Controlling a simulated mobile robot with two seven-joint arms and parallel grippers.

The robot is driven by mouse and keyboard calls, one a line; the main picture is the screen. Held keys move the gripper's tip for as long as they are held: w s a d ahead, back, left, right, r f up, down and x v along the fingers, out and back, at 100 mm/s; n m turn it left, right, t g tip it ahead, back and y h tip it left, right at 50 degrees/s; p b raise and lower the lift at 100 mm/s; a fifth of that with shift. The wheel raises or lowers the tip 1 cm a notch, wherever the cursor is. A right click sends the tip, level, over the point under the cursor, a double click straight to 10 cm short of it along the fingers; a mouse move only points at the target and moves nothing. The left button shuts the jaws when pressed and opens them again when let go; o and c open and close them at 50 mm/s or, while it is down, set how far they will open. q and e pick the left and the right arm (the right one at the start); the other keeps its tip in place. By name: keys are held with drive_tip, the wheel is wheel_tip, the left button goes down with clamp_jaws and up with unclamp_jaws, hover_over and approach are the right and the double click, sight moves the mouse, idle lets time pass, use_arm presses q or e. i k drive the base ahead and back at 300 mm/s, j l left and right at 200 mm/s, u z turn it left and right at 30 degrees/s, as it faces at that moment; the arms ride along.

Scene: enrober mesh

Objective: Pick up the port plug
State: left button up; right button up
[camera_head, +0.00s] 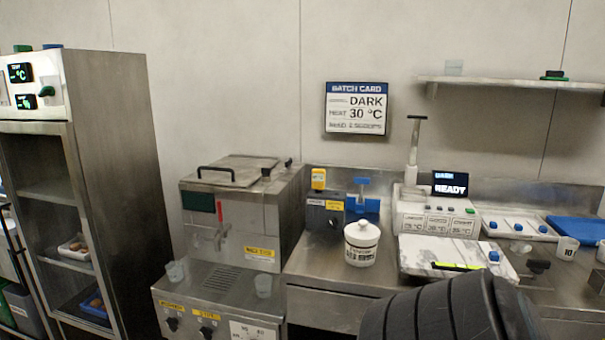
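I cannot pick out the port plug for certain. Small blue-topped pieces (518,227) sit on a white tray (543,236) at the right of the counter. Another small blue piece (494,256) is at the right edge of a white marbled slab (420,252). A blue fixture (362,205) with a T-shaped top stands behind the white lidded pot (361,256). Neither of my grippers is in view. A dark ribbed part of my arm hides the counter's front right.
A steel machine (270,222) with a handled lid stands left of the counter, clear cups on its ledge. A white control unit (436,216) with a READY screen (451,184) stands at the counter's back. A tall open cabinet (112,180) is at far left. Bare counter shows around the pot.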

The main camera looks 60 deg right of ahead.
sight(266, 172)
drive_tip(key=z, duration=1.9)
drive_tip(key=i+j+u, duration=0.15)
drive_tip(key=i+j, duration=0.7)
drive_tip(key=i, duration=0.05)
